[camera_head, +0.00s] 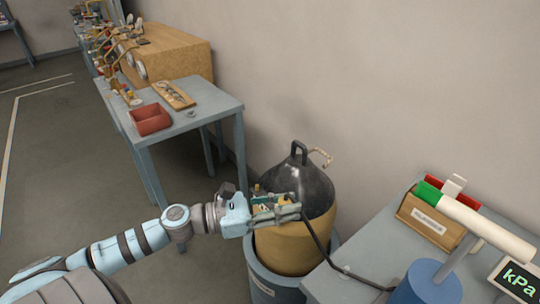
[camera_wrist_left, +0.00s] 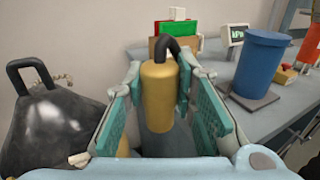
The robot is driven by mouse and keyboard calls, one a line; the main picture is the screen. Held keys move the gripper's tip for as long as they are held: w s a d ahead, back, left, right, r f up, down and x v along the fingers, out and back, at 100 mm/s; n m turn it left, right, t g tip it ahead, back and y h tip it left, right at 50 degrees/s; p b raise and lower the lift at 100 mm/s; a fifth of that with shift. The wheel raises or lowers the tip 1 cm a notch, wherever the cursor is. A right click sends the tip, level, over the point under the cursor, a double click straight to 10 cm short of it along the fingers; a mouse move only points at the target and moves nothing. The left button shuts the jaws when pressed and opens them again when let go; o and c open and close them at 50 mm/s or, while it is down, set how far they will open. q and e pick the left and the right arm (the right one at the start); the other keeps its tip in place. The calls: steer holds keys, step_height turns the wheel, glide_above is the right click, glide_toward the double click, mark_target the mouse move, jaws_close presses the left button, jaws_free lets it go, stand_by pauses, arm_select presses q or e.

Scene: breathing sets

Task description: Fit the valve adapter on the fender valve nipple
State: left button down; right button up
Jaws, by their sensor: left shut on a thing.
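My left gripper (camera_head: 288,208) is shut on the brass-coloured valve adapter (camera_wrist_left: 159,98), which stands upright between the finger pads in the left wrist view. A black hose (camera_wrist_left: 176,43) bends out of its top. In the head view the fingers mostly hide the adapter. The fender (camera_head: 292,248), black above and tan below, stands in a grey-blue tub (camera_head: 268,284). The gripper is in front of the fender's upper part. The fender's black top (camera_wrist_left: 48,128) shows at the left in the left wrist view. I cannot make out the valve nipple. My right gripper is not in view.
The hose runs to a grey table (camera_head: 345,268) with a blue pump (camera_head: 428,284), a kPa display (camera_head: 518,280) and a cardboard box (camera_head: 430,221). Another table (camera_head: 205,108) at the back left bears a red tray (camera_head: 150,119). Floor at the left is clear.

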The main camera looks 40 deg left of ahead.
arm_select(q)
steer(key=w+a+f+n+t+y, duration=0.2)
steer(key=w+a+n+y, duration=0.2)
steer(key=w+a, duration=0.3)
steer(key=w+a+f+n+t+y+p, duration=0.1)
steer(key=w+a+f+n+t+y, duration=0.1)
steer(key=w+a+y, duration=0.5)
steer(key=a+f+n, duration=0.1)
steer(key=a+n, duration=0.1)
steer(key=a, duration=0.2)
steer(key=shift+a+t, duration=0.3)
steer(key=shift+a, duration=0.05)
steer(key=shift+f, duration=0.15)
step_height(320, 180, down, 4)
steer(key=b, duration=0.4)
steer(key=shift+f+b, duration=0.4)
steer(key=shift+f, duration=0.1)
